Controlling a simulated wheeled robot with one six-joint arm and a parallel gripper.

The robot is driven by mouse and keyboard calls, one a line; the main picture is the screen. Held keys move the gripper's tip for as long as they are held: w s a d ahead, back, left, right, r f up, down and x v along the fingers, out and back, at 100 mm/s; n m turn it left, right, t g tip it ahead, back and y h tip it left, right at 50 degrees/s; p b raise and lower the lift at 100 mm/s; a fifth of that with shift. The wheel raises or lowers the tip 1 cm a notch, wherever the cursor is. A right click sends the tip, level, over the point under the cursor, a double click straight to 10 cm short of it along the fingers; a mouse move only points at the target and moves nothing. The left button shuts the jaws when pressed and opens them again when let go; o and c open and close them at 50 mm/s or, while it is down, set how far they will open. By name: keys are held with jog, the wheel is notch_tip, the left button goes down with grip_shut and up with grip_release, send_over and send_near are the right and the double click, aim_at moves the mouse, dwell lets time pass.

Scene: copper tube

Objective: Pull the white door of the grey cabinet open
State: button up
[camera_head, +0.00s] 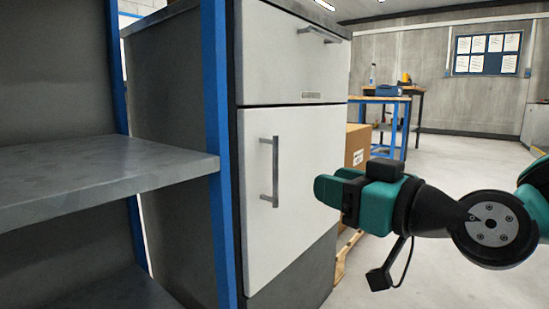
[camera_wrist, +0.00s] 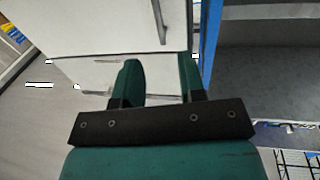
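The white door (camera_head: 300,165) of the grey cabinet (camera_head: 172,85) looks shut, flush with the cabinet front. Its upright metal bar handle (camera_head: 275,172) is near the door's left edge. My gripper (camera_head: 328,188) is to the right of the handle in the head view, in front of the door and apart from the handle. In the wrist view my gripper's two green fingers (camera_wrist: 160,68) are spread with nothing between them. The handle (camera_wrist: 159,22) shows beyond the fingertips, roughly in line with the gap, against the white door (camera_wrist: 100,30).
A grey shelf (camera_head: 100,170) with blue posts (camera_head: 216,150) stands close by the cabinet's left. A white drawer front (camera_head: 285,55) is above the door. A cardboard box (camera_head: 357,143) on a pallet stands behind at the right. The floor (camera_head: 450,170) at the right is mostly clear.

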aim_at(275, 165)
jog(key=shift+p+x, duration=6.9)
jog(key=shift+p, duration=1.45)
jog(key=shift+w+d, duration=0.15)
jog(key=shift+d, duration=0.05)
grip_shut()
